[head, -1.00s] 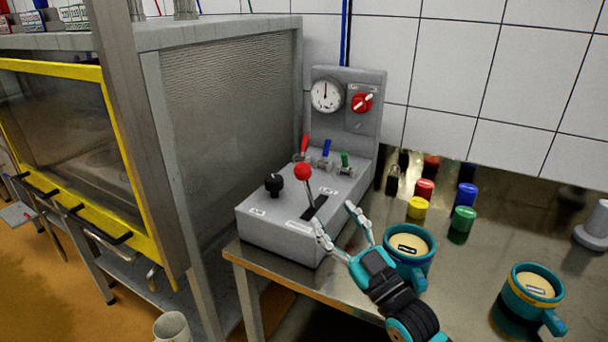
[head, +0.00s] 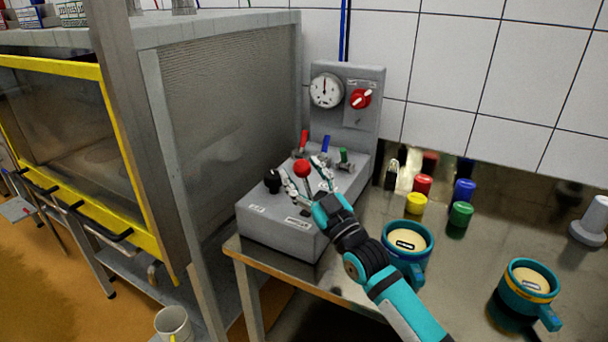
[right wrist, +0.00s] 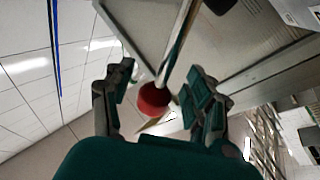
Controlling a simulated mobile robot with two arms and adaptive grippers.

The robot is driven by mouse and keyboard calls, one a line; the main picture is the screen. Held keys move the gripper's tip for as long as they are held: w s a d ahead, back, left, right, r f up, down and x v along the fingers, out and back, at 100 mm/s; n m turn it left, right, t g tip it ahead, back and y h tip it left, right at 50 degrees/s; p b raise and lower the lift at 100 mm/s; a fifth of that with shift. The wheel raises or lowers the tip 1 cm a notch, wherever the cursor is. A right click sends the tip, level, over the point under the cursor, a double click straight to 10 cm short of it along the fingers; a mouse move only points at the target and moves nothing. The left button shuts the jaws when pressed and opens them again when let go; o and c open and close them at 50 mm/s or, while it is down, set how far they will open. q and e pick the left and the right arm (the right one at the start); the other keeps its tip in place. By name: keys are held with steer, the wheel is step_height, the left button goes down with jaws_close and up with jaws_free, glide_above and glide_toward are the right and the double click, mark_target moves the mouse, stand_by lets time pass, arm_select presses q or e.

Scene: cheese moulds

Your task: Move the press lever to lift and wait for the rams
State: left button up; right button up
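The press control box (head: 280,238) is a grey unit on the bench with an upright back panel. Its press lever (head: 302,168) has a red ball knob on a thin metal rod. My right gripper (head: 304,178) is at the knob, with one finger to each side. In the right wrist view the red knob (right wrist: 153,100) lies between the two spread fingers, with gaps visible. The lever's base slot is hidden behind my gripper. My left gripper is not in view, and no rams can be made out.
A black knob (head: 272,180) is left of the lever; small red, blue and green valves (head: 325,146) are behind it. A gauge (head: 326,90) and red selector (head: 361,99) are on the panel.

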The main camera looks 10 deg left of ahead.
steer(key=c, duration=0.9)
jaws_close()
steer(key=shift+w, duration=0.1)
